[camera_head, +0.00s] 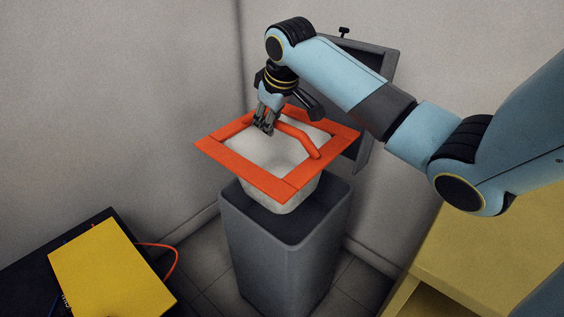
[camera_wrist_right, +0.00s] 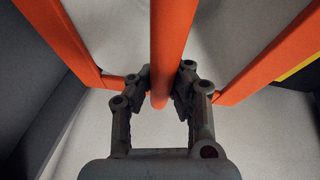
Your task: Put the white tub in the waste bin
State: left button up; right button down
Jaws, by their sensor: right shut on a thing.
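The white tub (camera_head: 282,196) has a wide orange rim (camera_head: 236,165) and an orange handle (camera_head: 297,136) across its top. It hangs roughly level over the dark grey waste bin (camera_head: 272,255) in the head view. I cannot tell whether its base touches the bin's top or is just above it. My right gripper (camera_head: 266,127) is shut on the handle from above. In the right wrist view the handle (camera_wrist_right: 172,40) runs between the fingers of my right gripper (camera_wrist_right: 165,90). My left gripper is not in view.
A dark grey upright panel (camera_head: 382,65) stands behind the bin, partly hidden by my right arm. A yellow surface (camera_head: 470,245) is at the right. A yellow flat object (camera_head: 105,270) lies on a dark surface at the lower left, near a red cord (camera_head: 175,262). Walls close in behind.

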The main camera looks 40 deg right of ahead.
aim_at(283, 151)
notch_tip(283, 151, down, 13)
jog(key=b, duration=0.3)
jog(key=shift+s+d+r, duration=0.15)
jog(key=shift+f, duration=0.55)
notch_tip(283, 151, down, 4)
jog(key=shift+r+b, duration=0.1)
jog(key=shift+b, duration=0.85)
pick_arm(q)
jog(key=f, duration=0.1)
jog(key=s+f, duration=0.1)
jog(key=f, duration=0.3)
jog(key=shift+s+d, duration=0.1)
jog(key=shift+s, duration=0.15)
pick_arm(e)
jog(key=shift+r, duration=0.1)
jog(key=c, duration=1.3)
grip_release()
jog(key=shift+c, duration=0.2)
jog(key=shift+r, duration=0.1)
jog(key=p+v, duration=0.4)
jog(key=v, duration=0.7)
jog(key=shift+s+r, duration=0.25)
jog(key=shift+r, duration=0.05)
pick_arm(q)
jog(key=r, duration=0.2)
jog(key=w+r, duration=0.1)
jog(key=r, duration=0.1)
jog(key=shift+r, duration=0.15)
